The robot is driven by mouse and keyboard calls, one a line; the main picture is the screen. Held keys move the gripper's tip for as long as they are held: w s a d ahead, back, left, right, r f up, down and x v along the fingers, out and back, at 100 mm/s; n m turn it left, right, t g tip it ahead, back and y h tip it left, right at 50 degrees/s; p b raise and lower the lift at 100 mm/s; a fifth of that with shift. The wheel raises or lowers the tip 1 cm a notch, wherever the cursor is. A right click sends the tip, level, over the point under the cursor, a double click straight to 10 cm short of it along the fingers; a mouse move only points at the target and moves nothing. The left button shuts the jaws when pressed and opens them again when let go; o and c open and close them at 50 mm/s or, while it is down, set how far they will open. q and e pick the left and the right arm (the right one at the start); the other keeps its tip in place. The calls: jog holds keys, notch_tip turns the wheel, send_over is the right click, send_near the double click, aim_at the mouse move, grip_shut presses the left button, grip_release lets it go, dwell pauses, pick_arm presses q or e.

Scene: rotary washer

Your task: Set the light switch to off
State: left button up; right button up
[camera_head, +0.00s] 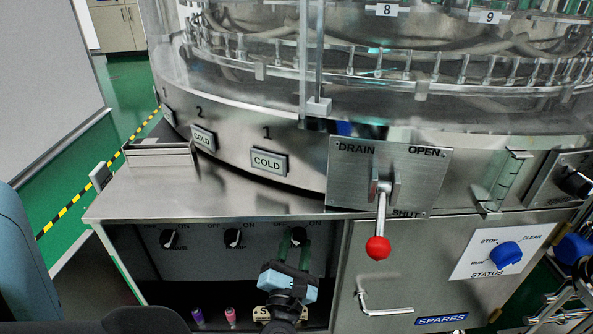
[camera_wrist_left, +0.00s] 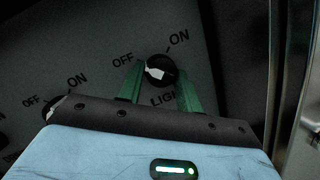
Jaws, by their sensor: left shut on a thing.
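My right gripper is not in view.
Two other black knobs (camera_head: 232,238) are to the left on the same panel. The recess's metal top (camera_head: 150,195) overhangs them. A drain lever with a red ball (camera_head: 378,247) hangs at the right, above a cabinet door (camera_head: 420,270). Small bottles (camera_head: 230,317) stand in the recess below.

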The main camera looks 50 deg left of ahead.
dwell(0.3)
pick_arm(q)
jog(key=o, duration=1)
jog(key=p+v, duration=0.1)
jog(key=v, duration=0.7)
jog(key=shift+w, duration=0.1)
